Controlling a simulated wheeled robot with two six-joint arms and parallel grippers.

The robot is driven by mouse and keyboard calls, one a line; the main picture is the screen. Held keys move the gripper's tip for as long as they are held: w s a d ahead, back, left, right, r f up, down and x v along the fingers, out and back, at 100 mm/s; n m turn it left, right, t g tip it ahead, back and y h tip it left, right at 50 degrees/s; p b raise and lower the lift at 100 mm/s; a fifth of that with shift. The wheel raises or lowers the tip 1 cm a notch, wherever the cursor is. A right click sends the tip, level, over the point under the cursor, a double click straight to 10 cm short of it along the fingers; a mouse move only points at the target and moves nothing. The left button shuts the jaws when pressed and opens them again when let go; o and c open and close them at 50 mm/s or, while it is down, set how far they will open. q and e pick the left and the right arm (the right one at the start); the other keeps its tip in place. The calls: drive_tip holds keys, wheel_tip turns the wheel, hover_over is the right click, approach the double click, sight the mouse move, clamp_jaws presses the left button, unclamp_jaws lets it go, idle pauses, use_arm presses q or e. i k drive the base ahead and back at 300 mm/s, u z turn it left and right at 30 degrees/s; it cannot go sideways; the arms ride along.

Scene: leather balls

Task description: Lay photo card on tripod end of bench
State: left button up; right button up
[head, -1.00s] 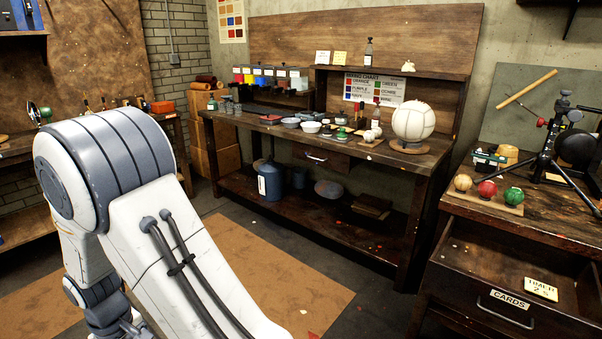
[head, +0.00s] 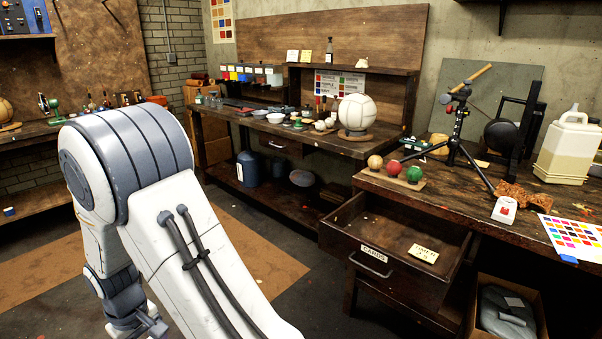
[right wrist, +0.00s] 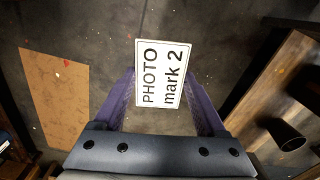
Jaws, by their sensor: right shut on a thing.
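The photo card (right wrist: 163,60) is a white card with a black border reading "PHOTO mark 2". My right gripper (right wrist: 161,82) is shut on it, with a purple finger on each side, and holds it above the grey floor in the right wrist view. In the head view the bench (head: 410,202) stands at the right. A black tripod (head: 457,135) stands on it, toward its left end. Neither the card nor my right gripper shows in the head view. One white arm of mine fills the left of the head view; its gripper is not visible.
Three balls on a small board, including a red ball (head: 393,168), sit left of the tripod. An open drawer (head: 405,240) sticks out below and holds a timer card (head: 424,253). A white jug (head: 568,147) and colour chart (head: 572,237) are farther right.

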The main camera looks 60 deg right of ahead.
sight(472, 208)
drive_tip(key=k, duration=1.05)
drive_tip(key=z, duration=1.5)
